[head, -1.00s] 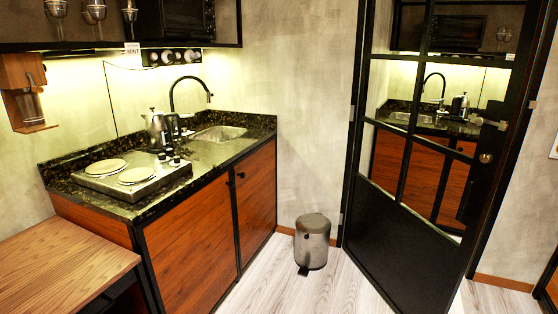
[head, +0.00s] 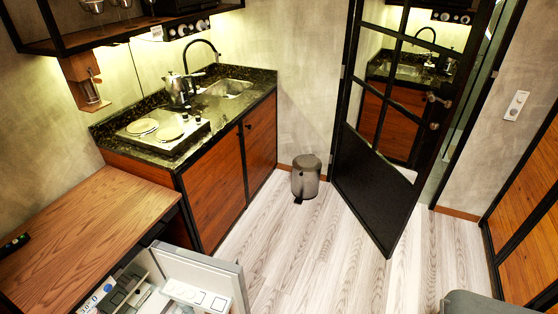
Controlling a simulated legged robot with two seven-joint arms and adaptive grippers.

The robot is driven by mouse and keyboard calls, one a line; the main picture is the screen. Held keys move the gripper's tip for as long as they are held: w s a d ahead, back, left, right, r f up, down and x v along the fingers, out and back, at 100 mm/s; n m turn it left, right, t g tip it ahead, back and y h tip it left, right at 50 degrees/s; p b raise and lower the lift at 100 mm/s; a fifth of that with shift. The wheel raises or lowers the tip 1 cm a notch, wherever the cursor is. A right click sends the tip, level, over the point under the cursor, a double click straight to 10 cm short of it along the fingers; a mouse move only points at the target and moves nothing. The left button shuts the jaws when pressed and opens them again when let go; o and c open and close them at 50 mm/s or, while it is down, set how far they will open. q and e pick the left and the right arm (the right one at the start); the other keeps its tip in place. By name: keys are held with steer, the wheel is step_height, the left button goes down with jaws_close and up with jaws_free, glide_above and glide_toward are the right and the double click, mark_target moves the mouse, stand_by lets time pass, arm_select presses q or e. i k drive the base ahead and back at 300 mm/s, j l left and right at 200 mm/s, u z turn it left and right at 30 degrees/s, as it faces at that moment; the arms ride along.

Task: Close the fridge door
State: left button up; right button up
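The fridge door (head: 215,265) stands open at the bottom of the head view, swung out from under the wooden counter. Its pale top edge and inner side with white door shelves (head: 195,297) show; its lower part is cut off by the frame. The fridge interior (head: 125,292) shows partly to the left of the door, with several small items in it. Neither of my grippers is in view, so nothing of mine is seen touching the door.
The wooden counter (head: 90,235) is above the fridge, with a small black object (head: 14,244) at its left edge. A bin (head: 306,177) stands by the wall near a black glazed door (head: 375,190). A grey rounded thing (head: 480,304) is at bottom right. The pale floor (head: 340,265) between is clear.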

mark_target(221, 284)
steer(key=u, duration=0.75)
steer(key=i+l+u, duration=0.15)
steer(key=l+u, duration=0.15)
steer(key=u, duration=0.15)
steer(key=i+l+u, duration=0.15)
steer(key=l+u, duration=1)
steer(key=u, duration=0.15)
steer(key=l+u, duration=0.45)
